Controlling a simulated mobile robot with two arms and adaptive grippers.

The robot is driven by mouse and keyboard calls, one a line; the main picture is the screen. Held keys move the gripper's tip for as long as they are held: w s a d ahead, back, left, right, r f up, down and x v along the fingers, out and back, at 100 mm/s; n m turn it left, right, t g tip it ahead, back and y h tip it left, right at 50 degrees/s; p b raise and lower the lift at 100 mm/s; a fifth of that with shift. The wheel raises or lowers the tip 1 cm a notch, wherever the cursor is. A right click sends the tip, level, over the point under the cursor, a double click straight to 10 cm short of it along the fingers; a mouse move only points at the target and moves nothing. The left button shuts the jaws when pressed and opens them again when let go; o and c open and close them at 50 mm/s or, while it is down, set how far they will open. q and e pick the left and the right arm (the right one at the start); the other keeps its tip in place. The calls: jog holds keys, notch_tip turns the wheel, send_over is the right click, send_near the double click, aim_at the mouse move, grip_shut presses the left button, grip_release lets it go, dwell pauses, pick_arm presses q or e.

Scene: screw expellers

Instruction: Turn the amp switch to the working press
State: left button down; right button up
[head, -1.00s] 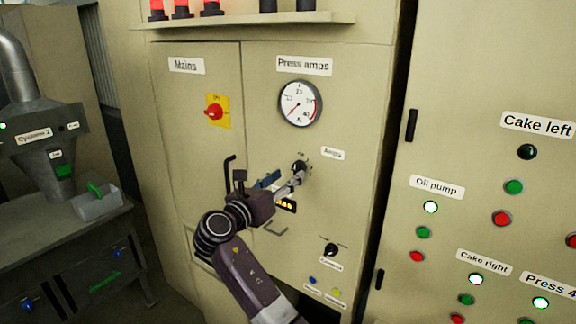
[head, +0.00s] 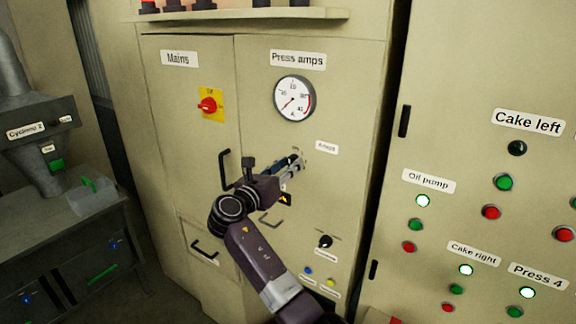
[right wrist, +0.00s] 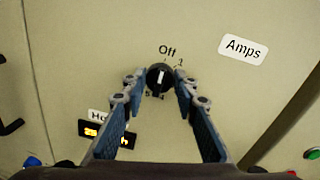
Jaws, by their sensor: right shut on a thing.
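The amp switch (right wrist: 159,78) is a round black knob with a white mark, on the cream cabinet below the Press amps gauge (head: 294,99). Around it in the right wrist view I read "Off" above, "1" at upper right, and "4" and "5" below. Exactly which mark the knob points to is hard to tell. My right gripper (head: 297,166) is shut on the knob, with one fingertip on each side of it. In the head view the fingers hide the knob. The gauge needle points to the lower left. My left gripper is not in view.
A red mains switch (head: 208,105) on a yellow plate is at the left. A black knob (head: 325,242) sits below my gripper. A door handle (head: 224,169) sticks out left of my wrist. The right cabinet has several lamps and buttons, including the Oil pump lamp (head: 423,201).

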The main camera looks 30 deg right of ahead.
jog(key=shift+c, duration=0.4)
jog(key=shift+f, duration=0.1)
jog(key=shift+w+a+f+m+g+h+b, duration=0.1)
jog(key=shift+f+m+g+h+b, duration=0.2)
jog(key=shift+m+b, duration=4.75)
jog(key=shift+s+d+r+m+g+h+b, duration=0.1)
jog(key=shift+m+g+b, duration=0.35)
jog(key=shift+m+b, duration=4.55)
jog(key=shift+w+a+f+m+g+h+b, duration=0.1)
jog(key=shift+f+m+g+h+b, duration=0.2)
jog(key=shift+m+b, duration=4.75)
jog(key=m+p, duration=0.3)
jog(key=shift+r+g, duration=0.1)
jog(key=shift+g, duration=0.15)
jog(key=o, duration=1.2)
jog(key=shift+r, duration=0.1)
jog(key=shift+c, duration=0.2)
